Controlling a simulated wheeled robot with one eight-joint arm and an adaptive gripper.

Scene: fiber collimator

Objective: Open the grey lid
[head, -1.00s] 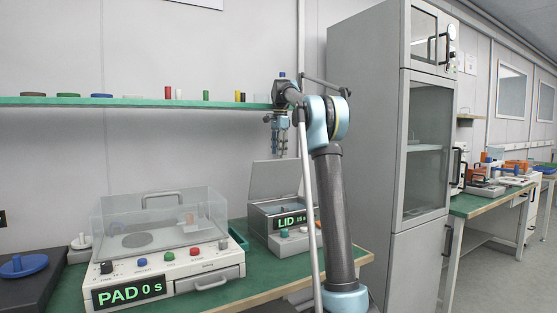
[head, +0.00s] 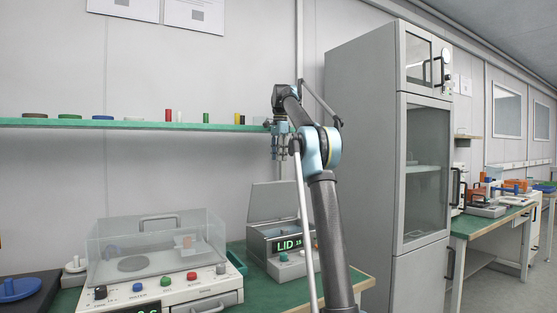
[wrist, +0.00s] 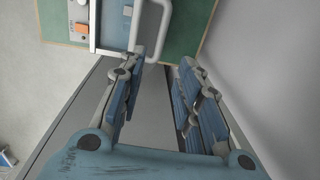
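The grey lid (head: 274,200) stands raised and tilted back on the box with the LID display (head: 290,244), on the green bench in the head view. My gripper (head: 281,152) hangs above the lid, in front of the wall and apart from the lid. In the wrist view my gripper (wrist: 161,66) is open, with nothing between its fingers. A pale loop handle (wrist: 160,38) shows just beyond the fingertips, beside the box's blue-grey top (wrist: 113,25). I cannot tell how far below the fingers the handle lies.
A clear-covered device (head: 150,245) with knobs stands left of the lid box. A green shelf (head: 200,126) holding small coloured pieces runs along the wall near my gripper. A tall grey cabinet (head: 360,160) stands to the right. The bench (wrist: 190,30) has free room beside the handle.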

